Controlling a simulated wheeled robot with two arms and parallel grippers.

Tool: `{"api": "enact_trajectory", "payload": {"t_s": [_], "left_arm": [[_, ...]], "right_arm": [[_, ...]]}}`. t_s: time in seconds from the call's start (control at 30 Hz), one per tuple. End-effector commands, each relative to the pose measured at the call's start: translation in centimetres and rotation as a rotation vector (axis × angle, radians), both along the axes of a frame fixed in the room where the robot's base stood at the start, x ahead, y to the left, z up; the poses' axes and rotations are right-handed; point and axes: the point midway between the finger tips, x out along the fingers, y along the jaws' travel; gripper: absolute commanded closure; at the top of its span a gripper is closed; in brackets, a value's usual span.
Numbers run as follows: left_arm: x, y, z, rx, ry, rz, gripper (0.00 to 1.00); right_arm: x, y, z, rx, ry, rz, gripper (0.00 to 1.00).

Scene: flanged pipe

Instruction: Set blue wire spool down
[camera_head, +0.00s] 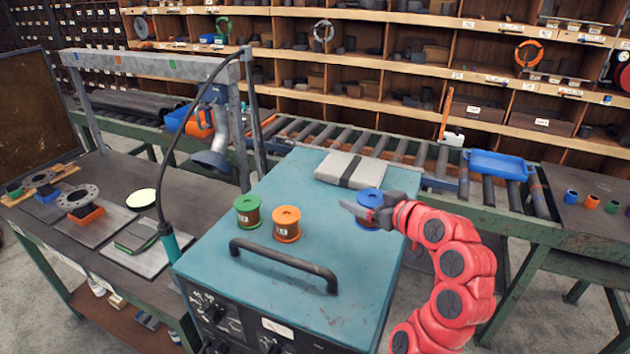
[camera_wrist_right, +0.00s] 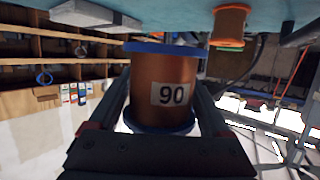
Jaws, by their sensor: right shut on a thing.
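The blue wire spool (camera_head: 369,199) has blue flanges and copper-coloured wire, and is at the right side of the teal machine top (camera_head: 330,255). My right gripper (camera_head: 368,214) is shut on it. In the right wrist view the blue spool (camera_wrist_right: 165,88) fills the space between the two fingers, with a label reading 90. The picture does not clearly show whether its base touches the top. A green spool (camera_head: 248,210) and an orange spool (camera_head: 286,223) stand upright to the left. My left gripper is not in view.
A black handle (camera_head: 283,262) rises from the front of the machine top. A grey folded package (camera_head: 351,169) lies at its back. A blue tray (camera_head: 498,164) sits on the roller conveyor behind. The machine top's middle, between the orange spool and my gripper, is free.

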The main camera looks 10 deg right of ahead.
Motion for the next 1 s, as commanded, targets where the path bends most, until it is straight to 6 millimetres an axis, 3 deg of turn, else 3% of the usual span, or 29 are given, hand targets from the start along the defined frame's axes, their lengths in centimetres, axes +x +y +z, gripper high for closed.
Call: {"api": "enact_trajectory", "payload": {"t_s": [0.1, 0.73, 1.0], "left_arm": [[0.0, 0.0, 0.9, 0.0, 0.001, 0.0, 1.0], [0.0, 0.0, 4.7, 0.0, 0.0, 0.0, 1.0], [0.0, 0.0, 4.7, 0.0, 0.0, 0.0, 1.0]], "right_arm": [[-0.1, -0.1, -0.2, 0.001, 0.0, 0.004, 1.0], [-0.2, -0.1, -8.4, 0.003, 0.004, 0.004, 1.0], [-0.1, -0.1, -9.3, 0.0, -0.006, 0.003, 1.0]]}}
